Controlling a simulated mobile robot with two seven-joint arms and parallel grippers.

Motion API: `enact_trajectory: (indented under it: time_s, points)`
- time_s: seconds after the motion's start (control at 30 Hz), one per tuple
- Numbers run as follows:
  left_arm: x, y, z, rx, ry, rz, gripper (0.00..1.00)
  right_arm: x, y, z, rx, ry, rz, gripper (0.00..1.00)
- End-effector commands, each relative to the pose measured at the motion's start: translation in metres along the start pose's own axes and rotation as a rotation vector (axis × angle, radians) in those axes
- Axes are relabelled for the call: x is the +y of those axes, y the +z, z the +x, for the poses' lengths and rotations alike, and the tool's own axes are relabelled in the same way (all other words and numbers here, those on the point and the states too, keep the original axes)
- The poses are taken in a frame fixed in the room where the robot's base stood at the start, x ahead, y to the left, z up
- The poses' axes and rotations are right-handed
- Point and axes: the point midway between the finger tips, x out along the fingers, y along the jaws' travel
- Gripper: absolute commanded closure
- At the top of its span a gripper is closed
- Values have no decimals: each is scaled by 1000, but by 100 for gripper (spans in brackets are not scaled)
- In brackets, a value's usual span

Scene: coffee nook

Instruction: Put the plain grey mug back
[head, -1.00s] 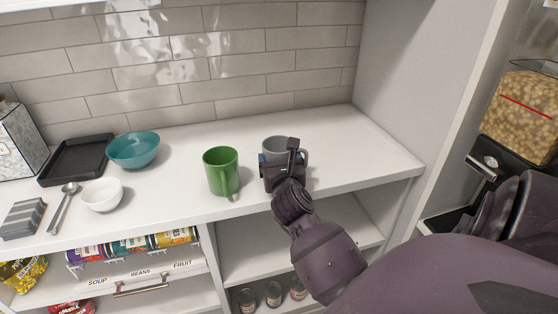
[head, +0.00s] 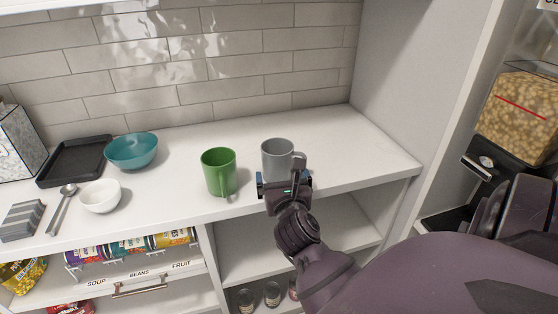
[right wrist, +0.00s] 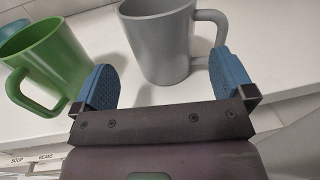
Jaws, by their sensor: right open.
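The plain grey mug (head: 277,157) stands upright on the white counter, its handle to the right. In the right wrist view the grey mug (right wrist: 160,45) is just ahead of my open fingers, its base near the level of the fingertips. My right gripper (head: 285,178) is open and empty at the near side of the mug; its two blue finger pads show apart in the right wrist view (right wrist: 160,85). A green mug (head: 218,172) stands upright to the left of the grey one, and it also shows at the left in the right wrist view (right wrist: 48,65). My left gripper is not seen.
On the counter (head: 340,150) to the left are a teal bowl (head: 132,152), a white bowl (head: 100,196), a spoon (head: 62,208) and a black tray (head: 73,162). Open shelves lie below the counter edge. A wall panel (head: 400,70) bounds the right; the counter right of the mug is clear.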

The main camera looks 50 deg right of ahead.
Motion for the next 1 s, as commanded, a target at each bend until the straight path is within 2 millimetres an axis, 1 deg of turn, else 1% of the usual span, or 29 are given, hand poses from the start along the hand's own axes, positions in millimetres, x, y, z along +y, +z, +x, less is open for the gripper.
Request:
enact_trajectory:
  time_s: [0.03, 0.1, 0.23, 0.43, 0.53, 0.57, 0.67, 0.8, 0.93, 1.0]
  points:
    - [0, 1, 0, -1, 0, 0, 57, 0, -1, -10, 2, -1, 0, 0]
    - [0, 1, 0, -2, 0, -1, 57, -1, -1, -21, 3, -1, 1, 0]
    - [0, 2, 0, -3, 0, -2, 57, 0, -1, -37, 3, -1, 0, 0]
    - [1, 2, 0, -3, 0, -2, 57, 0, 0, -48, -4, 0, -14, 0]
    - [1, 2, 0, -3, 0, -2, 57, -1, 0, -51, -34, -1, -94, 0]
    - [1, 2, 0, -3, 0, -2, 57, -1, 0, -52, -50, 0, -135, 0]
    - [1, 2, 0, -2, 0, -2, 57, 1, 0, -56, -117, 8, -330, 0]
    - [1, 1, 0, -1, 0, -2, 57, 11, -4, -67, -233, 40, -675, 0]
    - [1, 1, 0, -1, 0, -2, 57, 25, -14, -79, -336, 87, -1003, 0]
    - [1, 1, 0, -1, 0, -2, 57, 34, -24, -87, -389, 122, -1179, 0]
